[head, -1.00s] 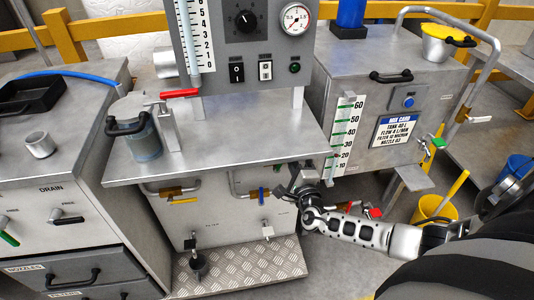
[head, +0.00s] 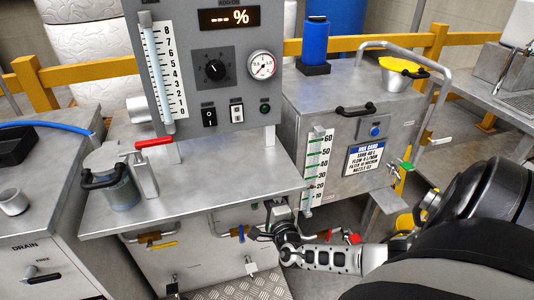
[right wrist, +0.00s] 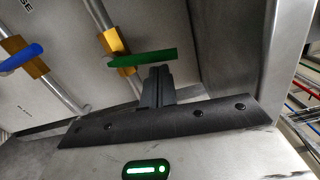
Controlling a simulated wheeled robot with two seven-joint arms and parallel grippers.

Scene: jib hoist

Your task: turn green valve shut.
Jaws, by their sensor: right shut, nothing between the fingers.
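The green valve handle (right wrist: 142,57) shows in the right wrist view, a flat lever on a brass valve body (right wrist: 114,43). It lies at a slant across its steel pipe. My right gripper (right wrist: 158,84) is shut and empty, its fingertips close beside the underside of the lever's right half; I cannot tell if they touch it. In the head view my right gripper (head: 262,234) is under the front edge of the bench, to the right of the blue valve handle (head: 241,233); the green handle cannot be made out there. My left gripper is not in view.
The steel bench top (head: 215,185) overhangs the valves. A yellow handle (head: 162,244) is further left. The tank cabinet (head: 300,110) stands close on the right, with another green-handled fitting (head: 406,166) on its side. The blue handle (right wrist: 20,58) is beside the green one.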

